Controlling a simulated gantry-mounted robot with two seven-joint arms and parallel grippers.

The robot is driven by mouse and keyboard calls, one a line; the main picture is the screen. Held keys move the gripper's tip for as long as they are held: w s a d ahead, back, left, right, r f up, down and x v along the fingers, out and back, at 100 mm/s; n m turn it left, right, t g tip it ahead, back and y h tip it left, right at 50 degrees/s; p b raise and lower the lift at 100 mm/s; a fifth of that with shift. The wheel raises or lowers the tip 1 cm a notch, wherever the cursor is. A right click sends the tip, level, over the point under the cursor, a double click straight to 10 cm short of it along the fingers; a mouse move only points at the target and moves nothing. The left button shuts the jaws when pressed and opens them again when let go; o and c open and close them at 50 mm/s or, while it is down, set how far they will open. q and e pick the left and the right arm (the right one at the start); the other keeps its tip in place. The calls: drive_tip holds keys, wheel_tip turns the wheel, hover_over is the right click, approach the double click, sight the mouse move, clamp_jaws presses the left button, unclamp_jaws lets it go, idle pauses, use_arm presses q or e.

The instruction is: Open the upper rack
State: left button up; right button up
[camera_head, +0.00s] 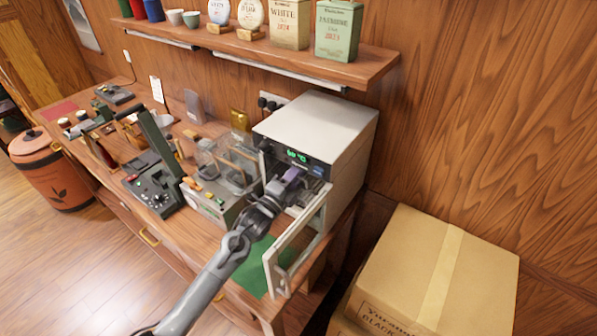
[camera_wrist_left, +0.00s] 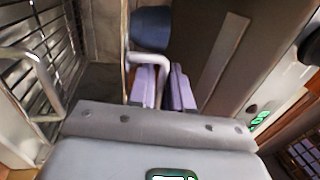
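The white oven-like cabinet (camera_head: 318,128) stands at the right end of the counter, with its glass door (camera_head: 300,240) swung open. My left gripper (camera_head: 291,176) is at the upper part of its opening, just under the green display. In the left wrist view, the purple fingers (camera_wrist_left: 165,88) are close together, with a bent metal handle (camera_wrist_left: 143,58) between them; they look shut on it. Its height suggests the upper rack, whose body is mostly hidden. Another wire rack (camera_wrist_left: 28,66) with its own handle (camera_wrist_left: 45,88) shows at the left of that view. My right gripper is not in view.
The open door stands close beside my left forearm. A glass-lidded box (camera_head: 222,185) and a black press-like device (camera_head: 150,175) stand left of the cabinet. A shelf (camera_head: 340,70) hangs above. Cardboard boxes (camera_head: 410,270) stand at the right. A green mat (camera_head: 250,272) lies in front.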

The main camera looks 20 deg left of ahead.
use_arm(q)
drive_tip(key=shift+w+d+r, duration=0.1)
drive_tip(key=shift+w+d, duration=0.1)
drive_tip(key=shift+w, duration=0.4)
drive_tip(key=shift+c, duration=0.4)
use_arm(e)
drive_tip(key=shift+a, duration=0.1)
use_arm(q)
clamp_jaws()
